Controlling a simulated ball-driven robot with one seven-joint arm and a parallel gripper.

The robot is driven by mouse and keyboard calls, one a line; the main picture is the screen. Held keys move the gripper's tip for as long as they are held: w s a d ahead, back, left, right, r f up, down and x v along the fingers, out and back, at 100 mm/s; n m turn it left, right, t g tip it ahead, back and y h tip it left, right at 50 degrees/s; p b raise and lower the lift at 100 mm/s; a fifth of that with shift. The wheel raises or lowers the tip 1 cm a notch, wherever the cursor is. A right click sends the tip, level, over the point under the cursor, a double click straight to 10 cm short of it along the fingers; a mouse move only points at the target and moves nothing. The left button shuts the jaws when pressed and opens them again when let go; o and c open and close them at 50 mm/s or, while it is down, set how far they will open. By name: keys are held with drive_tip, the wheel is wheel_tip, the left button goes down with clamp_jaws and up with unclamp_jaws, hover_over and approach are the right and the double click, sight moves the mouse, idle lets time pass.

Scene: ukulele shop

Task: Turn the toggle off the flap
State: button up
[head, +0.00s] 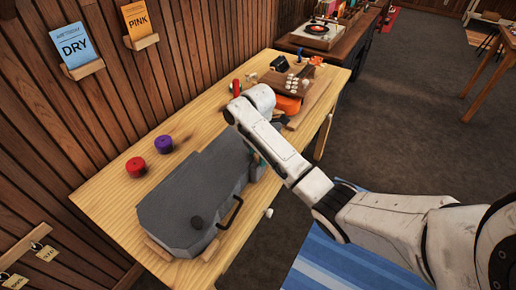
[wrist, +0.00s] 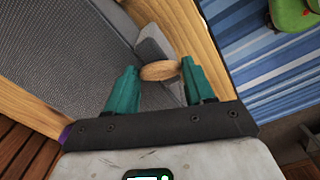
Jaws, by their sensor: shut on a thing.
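A grey ukulele-shaped case (head: 190,195) lies on the wooden workbench, and its grey textured side fills the left of the wrist view (wrist: 65,50). A light wooden oval toggle (wrist: 160,71) sits at the case's narrow end. A small grey piece that looks like the flap (wrist: 157,46) lies just beyond the toggle. My gripper (wrist: 161,69) has teal fingers, one on each end of the toggle, and is shut on it. In the head view my arm hides the toggle and most of the gripper.
The workbench (head: 118,198) also holds a red roll (head: 136,166), a purple roll (head: 164,144) and, at its far end, an orange item (head: 287,104) and tools. A black handle (head: 231,212) sticks out from the case. A blue striped rug (head: 335,262) lies beside the bench.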

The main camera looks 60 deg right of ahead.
drive_tip(key=m+p, duration=0.2)
drive_tip(key=shift+r+m, duration=0.25)
drive_tip(key=shift+m, duration=0.15)
drive_tip(key=m+p, duration=0.1)
drive_tip(key=m, duration=0.2)
drive_tip(key=shift+f+m, duration=0.1)
drive_tip(key=shift+m, duration=0.2)
drive_tip(key=m, duration=0.3)
drive_tip(key=shift+f+p, duration=0.1)
drive_tip(key=shift+p, duration=0.2)
drive_tip(key=shift+m, duration=1.7)
drive_tip(key=o, duration=1)
drive_tip(key=shift+o, duration=0.2)
